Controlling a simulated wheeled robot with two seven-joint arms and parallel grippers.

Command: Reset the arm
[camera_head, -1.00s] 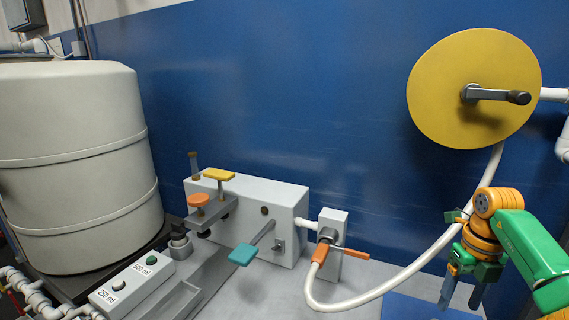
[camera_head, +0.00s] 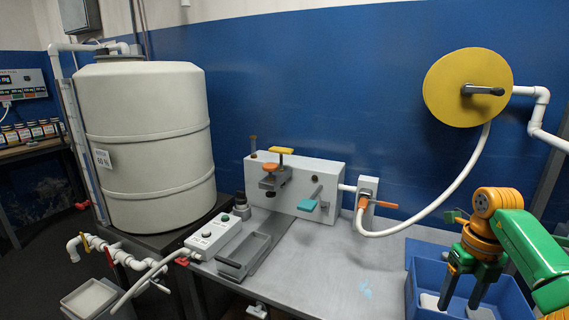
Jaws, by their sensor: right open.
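My right arm, green and orange, comes in from the right edge. Its right gripper (camera_head: 460,291) points down with its two dark fingers apart. It is open and holds nothing that I can see. The fingers hang in front of or over a blue bin (camera_head: 424,264) at the bench's right end; I cannot tell how deep they reach. My left gripper is not in view.
A metal bench (camera_head: 330,268) carries a grey machine (camera_head: 325,179) with coloured handles, a button box (camera_head: 214,236) and an orange-handled valve (camera_head: 368,191). A white hose (camera_head: 441,203) rises to a yellow disc (camera_head: 468,88). A large tank (camera_head: 145,145) stands left. The bench middle is clear.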

